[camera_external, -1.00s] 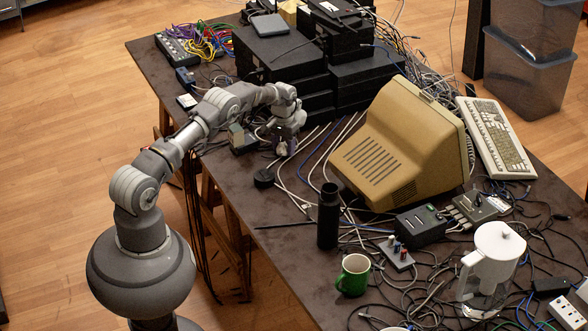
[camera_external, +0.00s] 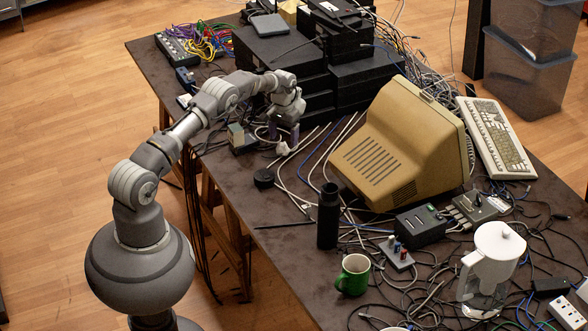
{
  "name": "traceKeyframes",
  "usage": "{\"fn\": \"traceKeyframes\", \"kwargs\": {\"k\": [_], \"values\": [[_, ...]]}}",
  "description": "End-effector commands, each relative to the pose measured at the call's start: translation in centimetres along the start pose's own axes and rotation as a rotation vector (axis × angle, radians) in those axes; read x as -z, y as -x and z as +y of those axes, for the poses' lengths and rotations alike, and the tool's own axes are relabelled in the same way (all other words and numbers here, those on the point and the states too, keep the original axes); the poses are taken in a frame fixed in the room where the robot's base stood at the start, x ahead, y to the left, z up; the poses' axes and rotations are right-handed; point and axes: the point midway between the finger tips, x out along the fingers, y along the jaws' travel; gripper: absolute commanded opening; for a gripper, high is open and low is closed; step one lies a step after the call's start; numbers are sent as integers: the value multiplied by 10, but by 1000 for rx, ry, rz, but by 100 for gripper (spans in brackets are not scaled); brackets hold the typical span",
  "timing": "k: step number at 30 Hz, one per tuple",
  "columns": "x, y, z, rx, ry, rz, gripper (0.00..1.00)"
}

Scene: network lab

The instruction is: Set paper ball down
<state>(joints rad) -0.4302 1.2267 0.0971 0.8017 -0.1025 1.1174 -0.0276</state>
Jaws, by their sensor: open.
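The paper ball (camera_external: 283,149) is a small whitish lump on the dark table, among cables in front of the stack of black boxes. My gripper (camera_external: 284,137) points down just above it, with its jaws open. The ball shows below the fingertips and looks clear of them. The fingers are small in the picture, so the exact gap to the ball is hard to tell.
The black boxes (camera_external: 290,65) stand behind my gripper. A beige monitor (camera_external: 385,150) is to its right. A small grey box (camera_external: 238,138) and a round black puck (camera_external: 264,178) lie near. A black bottle (camera_external: 328,215) and green mug (camera_external: 354,275) stand nearer the front.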

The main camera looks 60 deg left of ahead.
Motion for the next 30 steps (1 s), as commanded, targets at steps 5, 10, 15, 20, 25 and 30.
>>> {"fn": "traceKeyframes", "kwargs": {"k": [5, 10, 15, 20, 25, 30], "values": [[0, 46, 0, 0, 0, 1, 78], [0, 69, 0, 0, 0, 0, 78], [0, 76, 0, 0, 0, 0, 78], [0, 76, 0, 0, -1, 2, 78], [9, 138, 25, -12, -38, 105, 78], [-4, 307, 91, -61, -144, 391, 78]]}}
